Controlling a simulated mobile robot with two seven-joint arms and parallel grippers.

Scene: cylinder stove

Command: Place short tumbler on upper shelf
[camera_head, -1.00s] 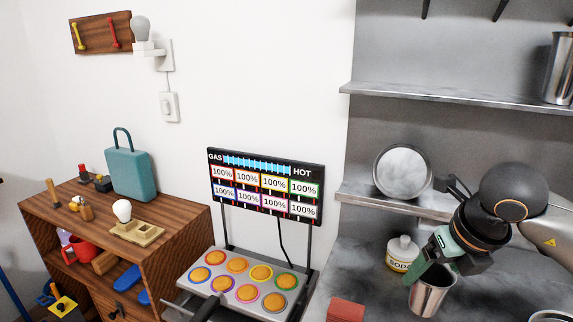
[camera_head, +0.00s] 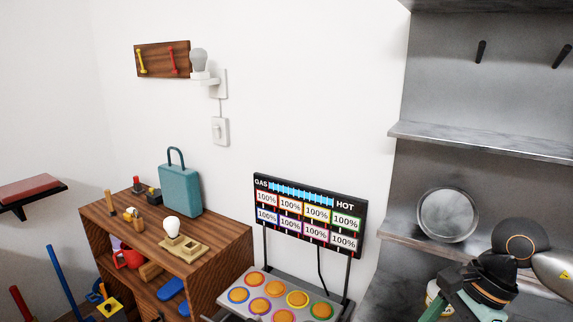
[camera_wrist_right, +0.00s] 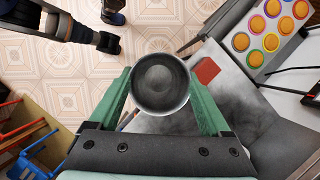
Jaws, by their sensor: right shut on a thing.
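The short metal tumbler (camera_wrist_right: 160,85) sits between the two green fingers of my right gripper (camera_wrist_right: 160,100) in the right wrist view, its open round mouth facing that camera. The gripper is shut on it. In the head view my right gripper (camera_head: 440,308) is at the bottom right edge, below the lower shelf (camera_head: 420,241), and the tumbler is mostly cut off or hidden there. The upper shelf (camera_head: 480,140) is a grey metal ledge higher on the back panel; its visible part is bare. My left gripper is not in view.
A round metal plate or lid (camera_head: 447,215) leans on the lower shelf. Dark hooks (camera_head: 481,52) hang above the upper shelf. The burner panel with its display (camera_head: 308,215) stands left of the shelves. A wooden cabinet (camera_head: 215,245) is further left.

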